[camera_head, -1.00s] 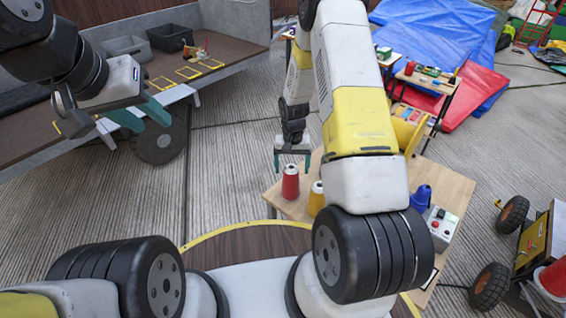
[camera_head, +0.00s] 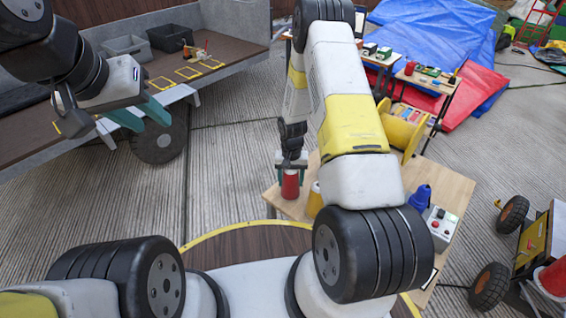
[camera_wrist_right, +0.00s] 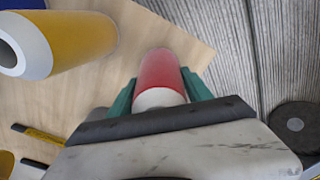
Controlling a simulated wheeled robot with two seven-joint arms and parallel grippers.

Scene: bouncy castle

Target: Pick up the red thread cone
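The red thread cone (camera_head: 290,184) stands upright near the left corner of the wooden table (camera_head: 452,188). My right gripper (camera_head: 291,163) is at the cone's top. In the right wrist view the red cone (camera_wrist_right: 160,74) lies between the two teal fingers, one on each side. The fingers look open around it; whether they touch it is hard to tell. My left gripper (camera_head: 140,115) is open and empty, far to the left by the trailer bed.
A yellow cone (camera_head: 315,200) stands close beside the red one, partly hidden by my right arm; it also shows in the wrist view (camera_wrist_right: 75,40). A blue item (camera_head: 420,197) and a control box (camera_head: 441,226) stand at the table's right. Bins sit on the trailer (camera_head: 60,140).

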